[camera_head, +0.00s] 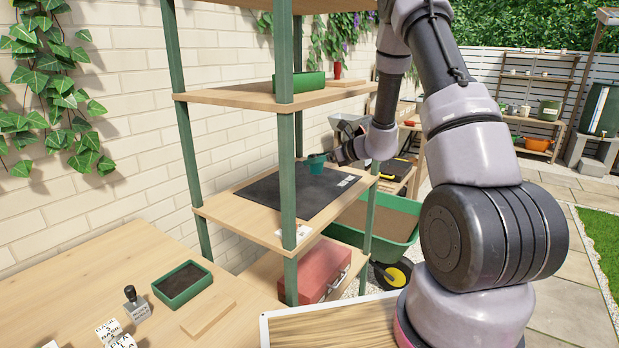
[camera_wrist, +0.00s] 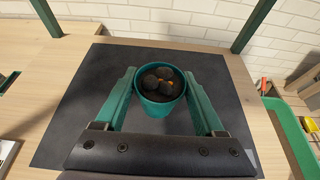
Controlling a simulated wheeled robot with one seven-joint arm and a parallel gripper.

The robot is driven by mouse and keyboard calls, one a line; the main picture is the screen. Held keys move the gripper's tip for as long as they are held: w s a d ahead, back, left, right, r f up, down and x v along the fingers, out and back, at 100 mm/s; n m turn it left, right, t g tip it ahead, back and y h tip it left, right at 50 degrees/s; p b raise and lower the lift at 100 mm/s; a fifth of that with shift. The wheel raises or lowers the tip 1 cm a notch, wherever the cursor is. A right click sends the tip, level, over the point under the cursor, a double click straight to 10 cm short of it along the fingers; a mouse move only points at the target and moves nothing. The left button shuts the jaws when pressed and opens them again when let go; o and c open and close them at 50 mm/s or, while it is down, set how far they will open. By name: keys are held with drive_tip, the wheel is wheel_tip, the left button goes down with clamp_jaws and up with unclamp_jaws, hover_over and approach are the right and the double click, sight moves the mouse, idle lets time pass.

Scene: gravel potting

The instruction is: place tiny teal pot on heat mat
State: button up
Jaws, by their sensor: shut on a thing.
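The tiny teal pot (camera_head: 315,163) shows in the head view above the middle shelf. In the wrist view the teal pot (camera_wrist: 159,106) sits between the two teal fingers and holds several dark round lumps. My gripper (camera_head: 334,158) is shut on the pot; its fingers also show in the wrist view (camera_wrist: 160,92). The heat mat (camera_head: 268,200) is a dark flat sheet on the middle shelf, and it fills much of the wrist view (camera_wrist: 82,110). The pot is over the mat, near its back part. I cannot tell whether the pot's base touches it.
Green shelf posts (camera_head: 287,130) stand in front of and around the shelf. An upper shelf (camera_head: 262,96) with a green tray (camera_head: 300,83) lies above. A red toolbox (camera_head: 322,270) is below. A workbench (camera_head: 90,285) holds a planter (camera_head: 183,284) and stamp (camera_head: 134,303).

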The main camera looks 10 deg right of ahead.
sight(316, 174)
drive_tip(key=shift+f, duration=2.75)
drive_tip(key=shift+f, duration=0.2)
drive_tip(key=o, duration=1.4)
drive_tip(key=shift+r, duration=0.2)
drive_tip(key=v, duration=1.2)
drive_tip(key=shift+f, duration=0.15)
